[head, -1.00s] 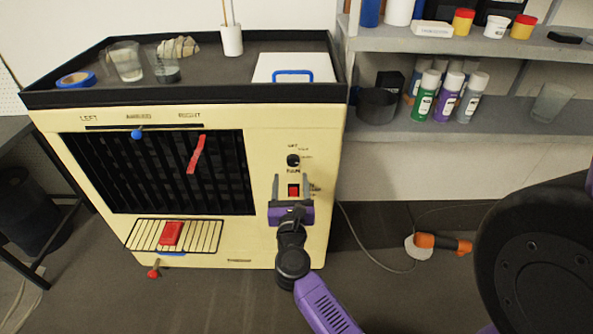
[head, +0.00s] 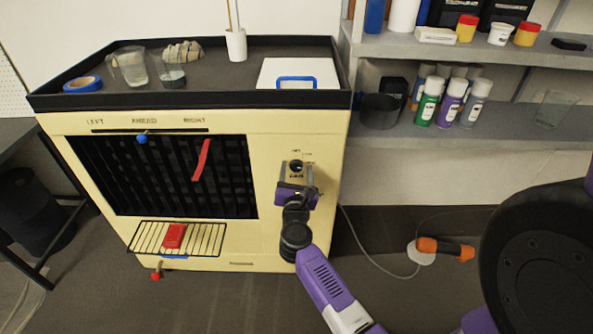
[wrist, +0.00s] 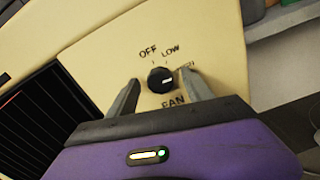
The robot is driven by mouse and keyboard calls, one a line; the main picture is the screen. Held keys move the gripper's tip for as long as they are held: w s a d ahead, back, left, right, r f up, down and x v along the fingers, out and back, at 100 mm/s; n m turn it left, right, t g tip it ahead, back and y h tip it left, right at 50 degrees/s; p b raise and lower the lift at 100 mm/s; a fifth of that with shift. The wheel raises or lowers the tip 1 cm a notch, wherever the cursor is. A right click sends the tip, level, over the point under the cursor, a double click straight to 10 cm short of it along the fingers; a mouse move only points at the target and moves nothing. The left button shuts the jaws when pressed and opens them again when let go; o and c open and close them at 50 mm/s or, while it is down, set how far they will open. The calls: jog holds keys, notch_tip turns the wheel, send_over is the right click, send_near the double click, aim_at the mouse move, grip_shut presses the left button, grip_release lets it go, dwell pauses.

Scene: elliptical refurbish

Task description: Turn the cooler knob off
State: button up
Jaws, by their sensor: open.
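The cooler (head: 290,240) is a cream box with a dark grille. Its black round fan knob (wrist: 161,80) sits on the front panel at the right and also shows in the head view (head: 296,166). OFF and LOW are printed above the knob, FAN below it. A label on the right is partly hidden by a finger. The knob's white mark points right, toward that label and away from OFF. My gripper (wrist: 162,86) is open, with one finger on either side of the knob. Whether the fingers touch the knob or panel is unclear.
A black-rimmed tray top (head: 200,97) holds cups and blue tape (head: 83,84). A blue slider tab (head: 142,138) and red strip (head: 202,160) are at the grille. A wire rack (head: 200,238) juts out low in front. Shelves with spray cans (head: 453,103) stand at right.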

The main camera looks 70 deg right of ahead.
grip_shut()
jog(key=shift+r+n+p, duration=0.1)
jog(key=shift+n+p, duration=0.2)
jog(key=shift+n, duration=0.1)
jog(key=n+p, duration=0.2)
jog(key=shift+w+r+n, duration=0.1)
jog(key=shift+w+n, duration=0.05)
jog(key=shift+n, duration=0.25)
jog(key=n+p, duration=0.3)
jog(key=n, duration=0.2)
jog(key=shift+a, duration=0.1)
jog(key=n+p, duration=0.2)
jog(key=n, duration=0.3)
jog(key=shift+w+p, duration=0.1)
jog(key=shift+p, duration=0.25)
jog(key=shift+f+n+p, duration=0.15)
jog(key=shift+n+p, duration=0.4)
jog(key=shift+n, duration=0.55)
jog(key=shift+f+n+p, duration=0.15)
jog(key=shift+n+p, duration=0.35)
jog(key=shift+n, duration=0.6)
